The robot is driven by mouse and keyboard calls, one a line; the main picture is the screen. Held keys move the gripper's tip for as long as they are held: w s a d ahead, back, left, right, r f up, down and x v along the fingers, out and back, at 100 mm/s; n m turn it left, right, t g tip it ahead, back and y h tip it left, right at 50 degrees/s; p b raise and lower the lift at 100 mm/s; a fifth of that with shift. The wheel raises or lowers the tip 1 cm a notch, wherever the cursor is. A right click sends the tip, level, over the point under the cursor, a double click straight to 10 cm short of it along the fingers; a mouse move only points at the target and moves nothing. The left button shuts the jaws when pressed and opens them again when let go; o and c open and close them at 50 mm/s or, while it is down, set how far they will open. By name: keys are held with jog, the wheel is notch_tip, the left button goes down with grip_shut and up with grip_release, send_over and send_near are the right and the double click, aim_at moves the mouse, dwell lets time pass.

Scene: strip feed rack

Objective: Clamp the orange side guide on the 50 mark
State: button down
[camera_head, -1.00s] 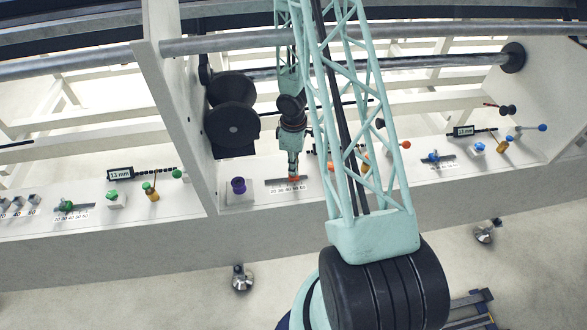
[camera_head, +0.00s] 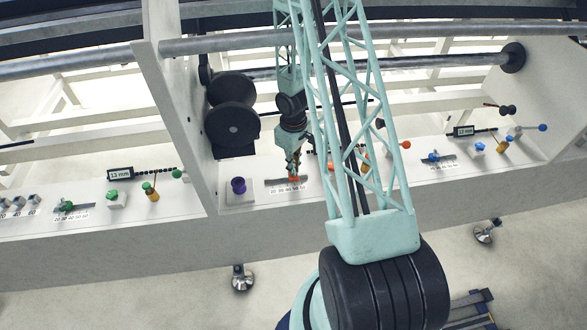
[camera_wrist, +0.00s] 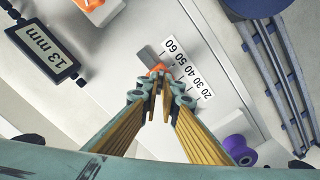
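The orange side guide (camera_wrist: 158,70) sits on a short grey rail (camera_wrist: 146,54) beside a white scale (camera_wrist: 190,72) marked 20 to 60. In the wrist view it appears roughly level with the 50 mark, but the fingers cover part of it, so the exact reading is hidden. The guide also shows as a small orange spot in the head view (camera_head: 293,179). My gripper (camera_wrist: 160,88) is right over the guide, fingers pointing down at it. The fingertips are close together; I cannot tell whether they hold any of the orange part.
A display reading 13 mm (camera_wrist: 42,52) and a white block with an orange top (camera_wrist: 97,8) stand at the wrist view's upper left. A purple spool (camera_head: 238,186) is left of the guide. An upright panel (camera_head: 180,105) stands further left.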

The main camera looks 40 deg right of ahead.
jog(key=m, duration=0.3)
jog(key=shift+m, duration=2.4)
jog(key=c, duration=2.9)
grip_release()
